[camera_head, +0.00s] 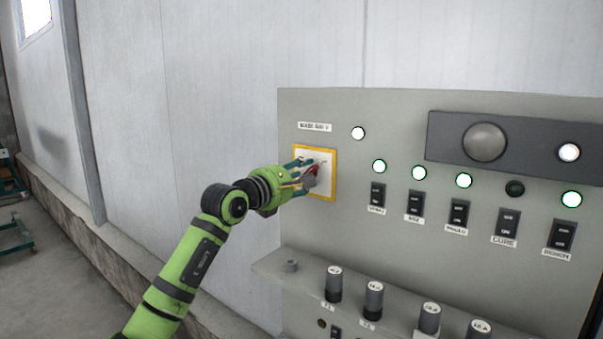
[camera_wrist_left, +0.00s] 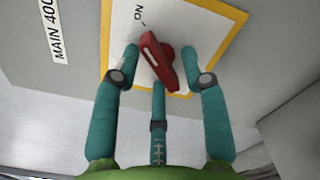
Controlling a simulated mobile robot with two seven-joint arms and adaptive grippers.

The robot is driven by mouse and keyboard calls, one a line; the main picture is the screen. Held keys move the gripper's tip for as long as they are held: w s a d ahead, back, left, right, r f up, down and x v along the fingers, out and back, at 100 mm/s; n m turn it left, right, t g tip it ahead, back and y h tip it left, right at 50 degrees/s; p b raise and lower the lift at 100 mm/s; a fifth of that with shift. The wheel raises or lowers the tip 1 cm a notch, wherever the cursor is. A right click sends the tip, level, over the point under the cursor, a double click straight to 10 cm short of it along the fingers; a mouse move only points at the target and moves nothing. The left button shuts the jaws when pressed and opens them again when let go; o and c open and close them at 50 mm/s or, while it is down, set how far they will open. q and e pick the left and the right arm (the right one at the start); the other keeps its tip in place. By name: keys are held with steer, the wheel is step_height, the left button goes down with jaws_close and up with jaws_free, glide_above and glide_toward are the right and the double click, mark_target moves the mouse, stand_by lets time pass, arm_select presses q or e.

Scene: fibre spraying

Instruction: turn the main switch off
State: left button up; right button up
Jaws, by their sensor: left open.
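The main switch is a red rotary handle (camera_wrist_left: 158,62) on a white plate with a yellow border (camera_wrist_left: 224,40). In the left wrist view an "ON" mark shows beside the handle, and a label reading "MAIN 400" is at the left. In the head view the red handle (camera_head: 311,175) is partly hidden by my fingers. My left gripper (camera_head: 305,175) is at the switch plate. In the left wrist view its teal fingers (camera_wrist_left: 165,75) are open, spread around the handle; whether they touch it I cannot tell. My right gripper is not in view.
The grey control panel (camera_head: 345,115) carries several lit round lamps and black rocker switches (camera_head: 414,205) right of the main switch. Several dark knobs (camera_head: 374,299) stick up along a lower ledge. The pale wall (camera_head: 230,90) left of the panel is clear.

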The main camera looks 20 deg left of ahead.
arm_select(q)
steer(key=shift+c, duration=0.4)
jaws_close()
steer(key=n+b, duration=0.2)
steer(key=n, duration=0.4)
steer(key=n+b, duration=0.3)
steer(key=n, duration=0.3)
steer(key=n+b, duration=0.3)
steer(key=n, duration=0.2)
steer(key=shift+s+d+f+n, duration=0.1)
steer(key=shift+d+f+n, duration=0.25)
steer(key=shift+d+n, duration=0.05)
